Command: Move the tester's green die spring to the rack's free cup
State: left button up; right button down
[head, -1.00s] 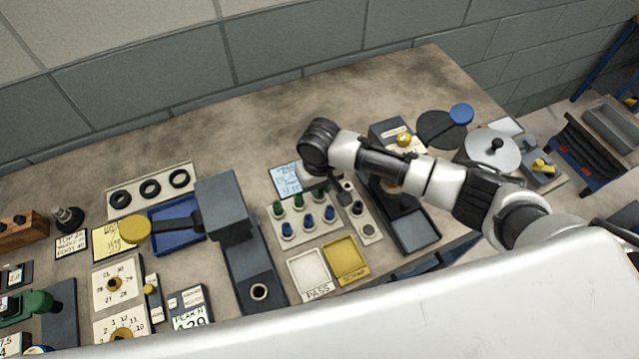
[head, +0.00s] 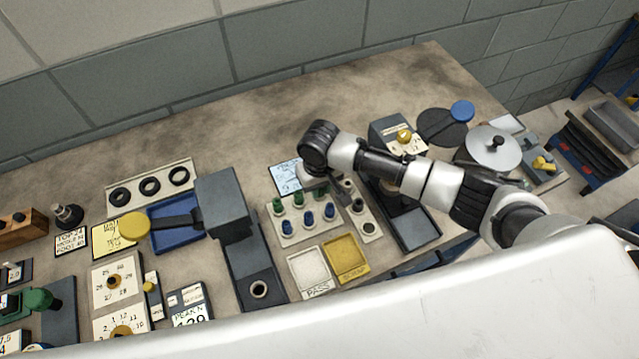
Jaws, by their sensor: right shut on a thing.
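The rack (head: 291,240) is a pale block on the bench with green springs (head: 298,199) in its back row and blue springs (head: 308,219) in its front row. My right gripper (head: 334,187) is shut at the rack's back right corner, over the end of the green row. The task's green die spring is largely hidden by the gripper, with a little green at the fingertips. Whether it touches a cup cannot be told. The tester (head: 240,250) is a grey press with a yellow-knobbed lever; its seat (head: 259,289) looks empty. My left gripper is out of view.
A narrow block with dark cups (head: 368,228) stands just right of the rack. White PASS (head: 309,272) and yellow SCRAP (head: 346,259) trays lie in front. A small screen (head: 285,178) stands behind.

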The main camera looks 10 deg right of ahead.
jog(key=c, duration=0.5)
grip_release()
notch_tip(320, 180, up, 5)
jog(key=p, duration=0.6)
jog(key=shift+r, duration=0.2)
jog(key=shift+r+p, duration=0.7)
jog(key=shift+r, duration=0.4)
dwell(0.4)
